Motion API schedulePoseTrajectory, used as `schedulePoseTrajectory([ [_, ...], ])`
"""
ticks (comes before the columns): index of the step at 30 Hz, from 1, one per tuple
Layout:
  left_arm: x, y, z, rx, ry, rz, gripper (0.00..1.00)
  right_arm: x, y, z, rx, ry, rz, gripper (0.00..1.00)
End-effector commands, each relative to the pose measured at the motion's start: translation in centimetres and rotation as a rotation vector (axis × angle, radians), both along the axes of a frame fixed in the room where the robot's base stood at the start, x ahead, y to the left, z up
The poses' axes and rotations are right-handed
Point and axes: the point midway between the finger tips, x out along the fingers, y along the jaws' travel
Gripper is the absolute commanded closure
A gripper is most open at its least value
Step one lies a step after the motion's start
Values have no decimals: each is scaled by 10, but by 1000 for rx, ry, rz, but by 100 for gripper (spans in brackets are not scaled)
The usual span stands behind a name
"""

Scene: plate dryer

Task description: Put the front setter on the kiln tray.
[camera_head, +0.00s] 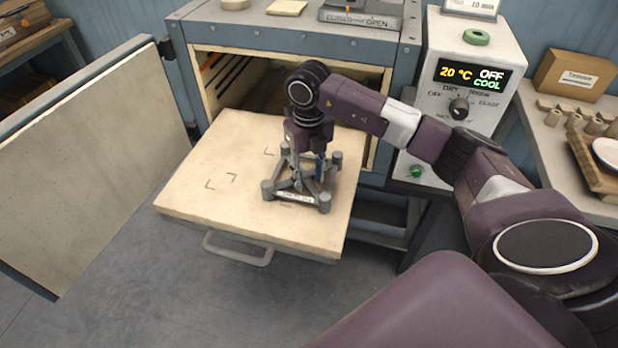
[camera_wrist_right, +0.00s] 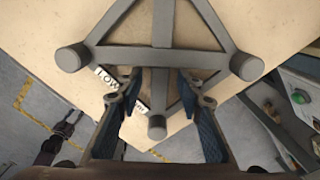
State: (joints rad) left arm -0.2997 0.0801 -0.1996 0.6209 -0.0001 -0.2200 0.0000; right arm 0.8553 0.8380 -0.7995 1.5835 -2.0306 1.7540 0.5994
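The setter (camera_head: 324,197), a grey frame with short round posts and a white label, appears to rest on the right part of the pale kiln tray (camera_head: 215,155), which is pulled out of the kiln. My right gripper (camera_head: 308,182) points down over the setter. In the right wrist view my right gripper (camera_wrist_right: 158,92) has its blue fingers apart, one on each side of the setter's middle bar (camera_wrist_right: 161,25), with gaps showing between bar and fingers. The gripper and wrist hide part of the setter in the head view. My left gripper does not show in the head view.
Corner marks (camera_head: 221,181) show on the tray's bare left part. The open kiln door (camera_head: 90,165) stands at left. The tray handle (camera_head: 238,250) juts out in front. A control box (camera_head: 465,95) stands right of the kiln, beside a side table with small parts.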

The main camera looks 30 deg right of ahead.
Motion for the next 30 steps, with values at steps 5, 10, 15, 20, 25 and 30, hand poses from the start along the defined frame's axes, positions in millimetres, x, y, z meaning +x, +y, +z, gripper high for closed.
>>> schedulePoseTrajectory([
  [5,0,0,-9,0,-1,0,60,2,-1,34,-1,-8,0,66],
  [10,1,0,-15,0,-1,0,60,1,0,71,0,-6,1,66],
  [15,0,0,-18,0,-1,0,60,1,0,99,0,-4,1,66],
  [20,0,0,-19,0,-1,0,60,0,0,111,0,-1,0,66],
  [25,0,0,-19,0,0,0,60,0,0,113,0,1,0,66],
  [30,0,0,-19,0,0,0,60,0,0,112,0,0,0,66],
])
